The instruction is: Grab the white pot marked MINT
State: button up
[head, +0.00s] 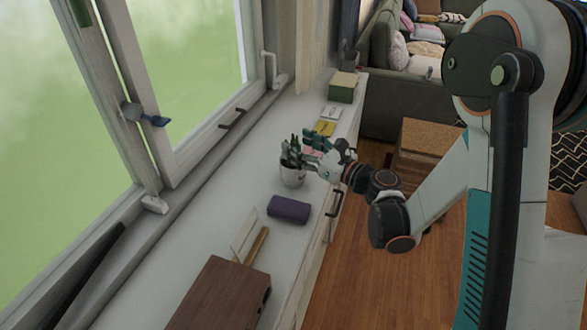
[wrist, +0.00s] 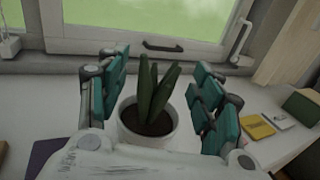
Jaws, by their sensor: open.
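A white pot (head: 292,177) with a green, thick-leaved plant stands on the white windowsill counter in the head view. In the wrist view the pot (wrist: 163,130) sits between the fingers, with dark soil and upright leaves (wrist: 153,95). No marking can be read on it. My gripper (wrist: 160,100) is open, with a teal finger on each side of the pot and gaps between. In the head view my gripper (head: 308,150) is at the pot's upper right side and partly overlaps the plant. The pot's lower part is hidden in the wrist view by my gripper body.
A purple case (head: 289,209) lies just in front of the pot. A brown wooden box (head: 222,296) is nearer. Yellow (head: 325,128) and white (head: 331,112) cards and a green box (head: 343,86) lie farther along. The window frame (wrist: 150,47) stands behind the pot.

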jog(key=x, duration=0.2)
jog(key=shift+w+a, duration=0.25)
grip_shut()
